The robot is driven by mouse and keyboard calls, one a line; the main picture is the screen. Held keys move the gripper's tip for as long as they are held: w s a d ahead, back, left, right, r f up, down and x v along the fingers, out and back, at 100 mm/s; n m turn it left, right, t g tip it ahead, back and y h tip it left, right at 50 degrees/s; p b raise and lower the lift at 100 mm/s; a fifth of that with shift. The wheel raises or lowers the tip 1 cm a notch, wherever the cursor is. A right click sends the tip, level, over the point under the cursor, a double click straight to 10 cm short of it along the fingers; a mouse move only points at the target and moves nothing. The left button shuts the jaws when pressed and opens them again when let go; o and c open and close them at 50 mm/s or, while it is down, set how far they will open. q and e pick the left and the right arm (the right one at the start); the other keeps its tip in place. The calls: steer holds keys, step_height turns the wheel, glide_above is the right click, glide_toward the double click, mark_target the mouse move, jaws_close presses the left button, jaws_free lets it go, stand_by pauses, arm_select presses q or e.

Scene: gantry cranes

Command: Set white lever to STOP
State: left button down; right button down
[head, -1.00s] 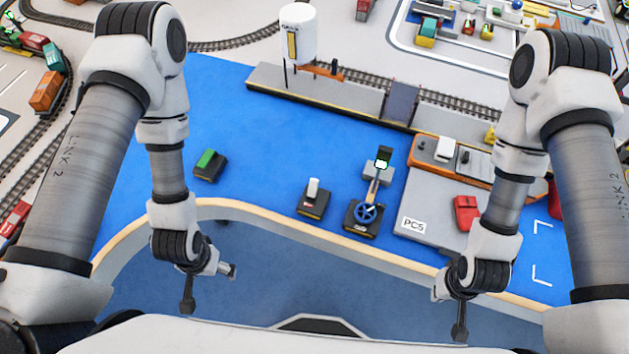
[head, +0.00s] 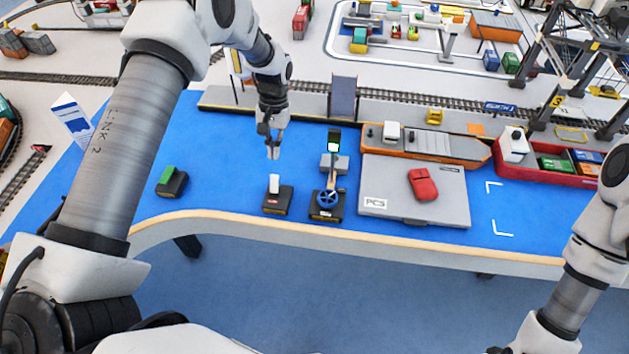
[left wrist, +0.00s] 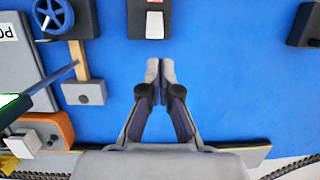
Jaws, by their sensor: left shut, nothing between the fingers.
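The white lever (head: 274,184) stands on a small black base (head: 277,204) with a red label, near the front edge of the blue table. In the left wrist view the white lever (left wrist: 154,24) is at the top, just beyond the fingertips. My left gripper (head: 273,154) is shut and empty, pointing down above and behind the lever, apart from it. Its closed fingertips also show in the left wrist view (left wrist: 160,70). The label's wording is too small to read. My right arm is at the lower right; its gripper is out of frame.
A blue handwheel (head: 327,199) stands right of the lever and a black base with a green switch (head: 168,178) to the left. A grey PCS panel (head: 440,205) carries a red block (head: 423,184). Blue table surface around the lever is clear.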

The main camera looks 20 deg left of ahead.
mark_target(274, 185)
arm_select(q)
steer(key=shift+t, duration=0.6)
steer(key=w+r, duration=0.1)
steer(key=w, duration=0.1)
steer(key=w+r, duration=0.1)
steer(key=shift+w+a+r+b, duration=0.3)
steer(key=shift+w+a+b, duration=0.05)
steer(key=shift+w, duration=0.05)
steer(key=f+p, duration=0.1)
steer(key=f, duration=0.1)
steer(key=s+f+p, duration=0.1)
steer(key=f, duration=0.2)
steer(key=f+p, duration=0.1)
steer(key=f, duration=0.2)
steer(key=shift+s+d+f, duration=0.15)
steer(key=shift+s+f, duration=0.1)
steer(key=s+p, duration=0.1)
steer(key=s, duration=0.1)
steer(key=p, duration=0.1)
steer(key=shift+s+d+r+p, duration=0.3)
steer(key=shift+s+d, duration=0.05)
steer(key=shift+s, duration=0.05)
steer(key=shift+s+d+r, duration=0.1)
steer(key=shift+s, duration=0.4)
steer(key=shift+w, duration=0.1)
